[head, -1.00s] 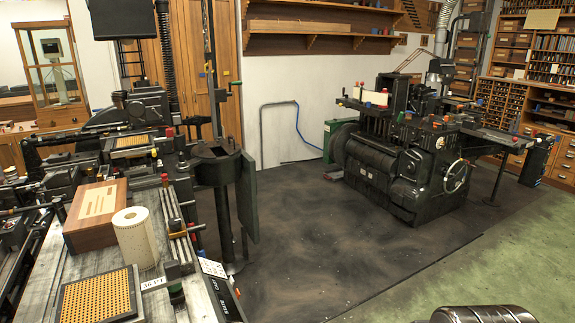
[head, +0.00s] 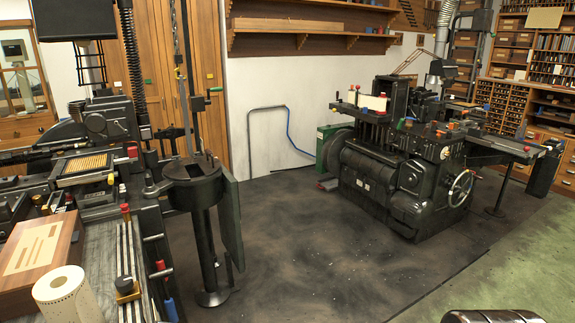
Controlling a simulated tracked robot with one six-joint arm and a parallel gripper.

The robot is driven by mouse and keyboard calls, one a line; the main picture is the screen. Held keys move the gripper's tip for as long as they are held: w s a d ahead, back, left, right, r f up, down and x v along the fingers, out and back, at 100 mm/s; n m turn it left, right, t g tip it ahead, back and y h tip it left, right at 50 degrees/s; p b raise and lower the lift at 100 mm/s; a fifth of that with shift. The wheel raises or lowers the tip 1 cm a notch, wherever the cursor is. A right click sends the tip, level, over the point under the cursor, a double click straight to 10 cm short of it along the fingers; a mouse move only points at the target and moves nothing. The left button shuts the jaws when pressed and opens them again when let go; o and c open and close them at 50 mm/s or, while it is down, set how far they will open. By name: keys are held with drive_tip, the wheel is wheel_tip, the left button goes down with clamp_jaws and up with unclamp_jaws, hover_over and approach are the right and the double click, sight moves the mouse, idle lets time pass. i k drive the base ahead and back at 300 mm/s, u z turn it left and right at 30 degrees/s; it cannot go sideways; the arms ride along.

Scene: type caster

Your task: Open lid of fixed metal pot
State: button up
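A dark round metal pot (head: 194,188) stands on a black column at the left, beside the machine bench. It looks like the fixed pot of the task. Its top shows a dark opening or recess, and thin upright rods rise behind it. I cannot make out a separate lid clearly. A dark flat panel (head: 231,222) stands upright along the pot's right side; I cannot tell if it is joined to the pot. My gripper is not in view.
A bench at the left holds a wooden box (head: 40,255) and a paper roll (head: 66,297). A large black press (head: 400,180) stands at the right. The dark floor mat (head: 290,250) between pot and press is clear. Wooden shelves (head: 310,30) hang on the back wall.

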sight(175, 170)
drive_tip(key=u, duration=0.1)
drive_tip(key=i, duration=1.65)
drive_tip(key=u, duration=0.65)
drive_tip(key=i, duration=0.75)
drive_tip(key=u, duration=0.75)
drive_tip(key=i, duration=0.65)
drive_tip(key=u, duration=0.55)
drive_tip(key=i, duration=0.5)
drive_tip(key=u, duration=0.25)
